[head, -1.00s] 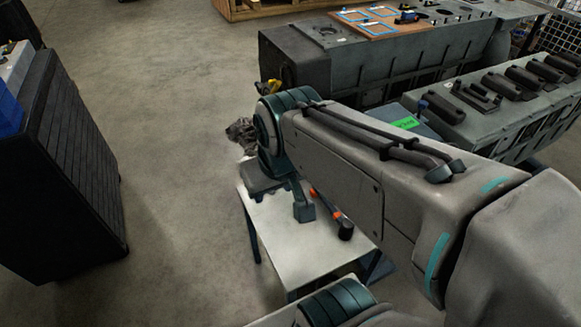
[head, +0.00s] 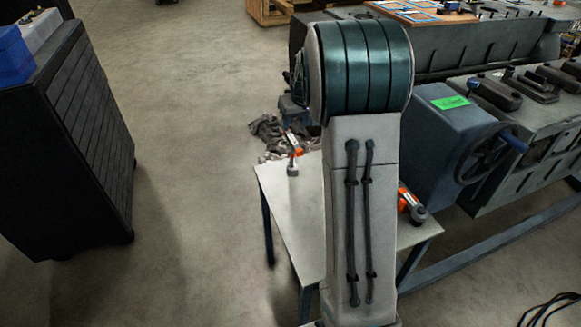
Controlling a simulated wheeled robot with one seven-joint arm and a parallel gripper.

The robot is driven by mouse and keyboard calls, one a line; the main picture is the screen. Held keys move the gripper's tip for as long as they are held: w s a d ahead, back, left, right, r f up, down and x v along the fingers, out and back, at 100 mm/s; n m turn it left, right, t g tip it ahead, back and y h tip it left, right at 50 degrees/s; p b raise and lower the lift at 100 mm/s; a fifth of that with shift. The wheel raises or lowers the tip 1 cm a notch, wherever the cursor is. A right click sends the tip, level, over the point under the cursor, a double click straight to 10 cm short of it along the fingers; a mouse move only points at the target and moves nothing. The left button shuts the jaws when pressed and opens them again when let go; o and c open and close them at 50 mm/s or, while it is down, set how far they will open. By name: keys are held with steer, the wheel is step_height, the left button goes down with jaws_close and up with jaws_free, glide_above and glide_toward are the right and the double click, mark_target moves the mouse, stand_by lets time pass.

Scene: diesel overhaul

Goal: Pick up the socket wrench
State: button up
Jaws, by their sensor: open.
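Two orange-and-dark tools show on the small light-topped table (head: 287,215). One tool (head: 294,155) is at the far left edge, with a grey round end. The other tool (head: 409,204) lies near the right edge, partly behind my arm, with a dark round end. I cannot tell which of them is the socket wrench. My arm stands upright across the middle of the table and hides much of its top. My gripper is not visible in this view.
A blue-grey engine part with a handwheel (head: 484,153) and a green label stands right of the table. A black slatted cabinet (head: 75,130) stands at left. Crumpled rags (head: 268,132) lie behind the table. Open floor (head: 190,180) lies between cabinet and table.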

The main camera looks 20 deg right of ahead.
mark_target(292, 145)
steer(key=x, duration=1.5)
steer(key=shift+w+d+r, duration=0.15)
steer(key=shift+w+d, duration=0.15)
steer(key=shift+d, duration=0.1)
jaws_close()
